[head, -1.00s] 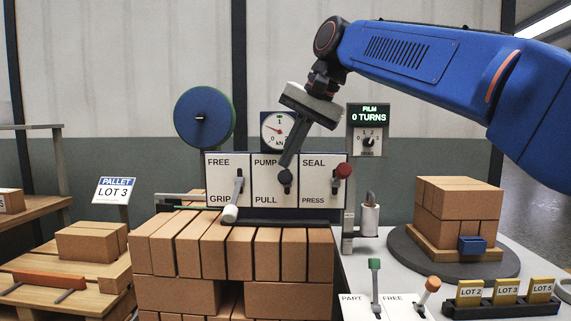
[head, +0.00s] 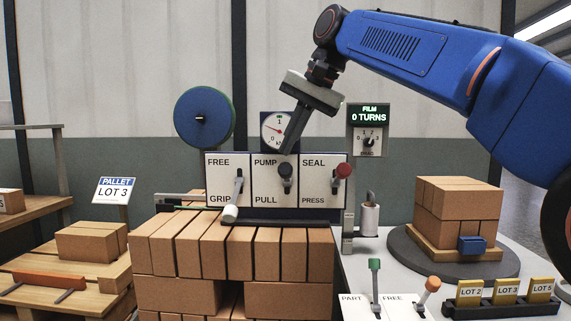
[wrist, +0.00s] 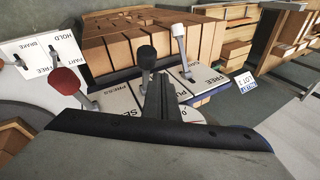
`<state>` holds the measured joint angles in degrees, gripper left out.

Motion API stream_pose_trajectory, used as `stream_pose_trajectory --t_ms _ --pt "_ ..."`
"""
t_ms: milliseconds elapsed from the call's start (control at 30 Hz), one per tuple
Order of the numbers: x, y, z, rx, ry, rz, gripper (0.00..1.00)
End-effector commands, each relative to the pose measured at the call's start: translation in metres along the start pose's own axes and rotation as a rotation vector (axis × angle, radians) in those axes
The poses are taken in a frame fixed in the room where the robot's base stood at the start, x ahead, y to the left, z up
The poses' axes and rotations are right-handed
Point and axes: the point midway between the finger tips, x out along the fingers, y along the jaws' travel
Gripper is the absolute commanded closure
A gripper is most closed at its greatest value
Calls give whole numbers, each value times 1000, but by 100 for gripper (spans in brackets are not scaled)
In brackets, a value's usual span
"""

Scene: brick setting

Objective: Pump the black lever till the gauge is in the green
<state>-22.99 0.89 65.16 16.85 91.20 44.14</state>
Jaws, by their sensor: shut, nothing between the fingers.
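The black lever (head: 286,171) stands on the white PUMP/PULL panel (head: 266,190), its knob in the upper half near PUMP. It also shows in the wrist view (wrist: 147,54). My gripper (head: 287,150) is shut and empty, its fingertips just above the knob in the head view. In the wrist view the fingers (wrist: 158,80) lie close beside the lever stem; I cannot tell whether they touch. The round gauge (head: 268,124) is above the panel, partly covered by my gripper. Its red needle points to the upper left; no green band can be made out.
A white-ended GRIP lever (head: 231,213) stands left of the black one and a red SEAL lever (head: 343,171) right of it. Stacked bricks (head: 190,243) fill the space below. A film display (head: 369,115) reads 0 TURNS.

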Motion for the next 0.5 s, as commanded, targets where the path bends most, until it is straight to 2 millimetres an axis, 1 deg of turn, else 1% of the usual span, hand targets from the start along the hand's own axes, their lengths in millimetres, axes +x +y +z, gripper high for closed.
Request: stream_pose_trajectory --t_ms 133,500 --pt "-5 -4 -5 0 0 0 100" --pt "-26 -20 -20 0 0 -1 100"
